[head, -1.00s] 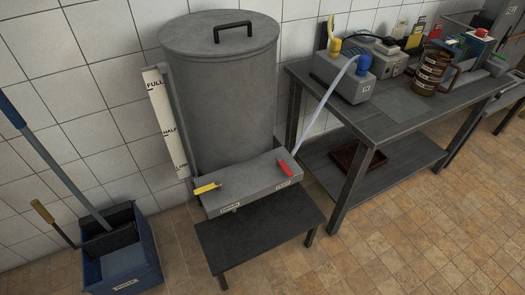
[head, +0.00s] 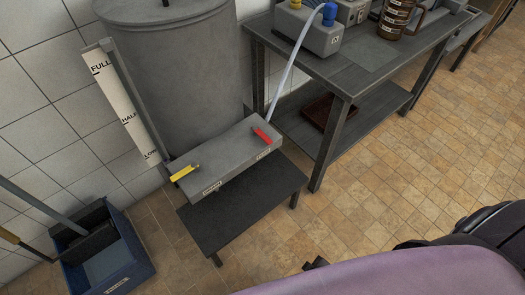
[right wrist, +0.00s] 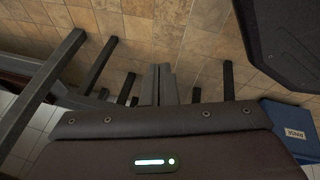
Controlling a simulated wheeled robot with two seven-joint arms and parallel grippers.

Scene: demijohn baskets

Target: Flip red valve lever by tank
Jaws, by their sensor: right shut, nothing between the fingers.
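The red valve lever (head: 262,134) lies on the right end of the grey box (head: 225,158) at the foot of the grey tank (head: 185,75), near a label. A yellow lever (head: 184,172) is on the box's left end. My right gripper (right wrist: 158,69) shows in the right wrist view, its two fingers together with nothing between them. It is apart from the levers, and neither lever shows in that view. In the head view I cannot clearly make out its fingers; part of my purple and black body covers the bottom right. My left gripper is in neither view.
A dark low stand (head: 245,205) is under the box. A clear hose (head: 290,70) hangs between. A blue bin (head: 105,255) stands left. The tiled floor right of the stand is open.

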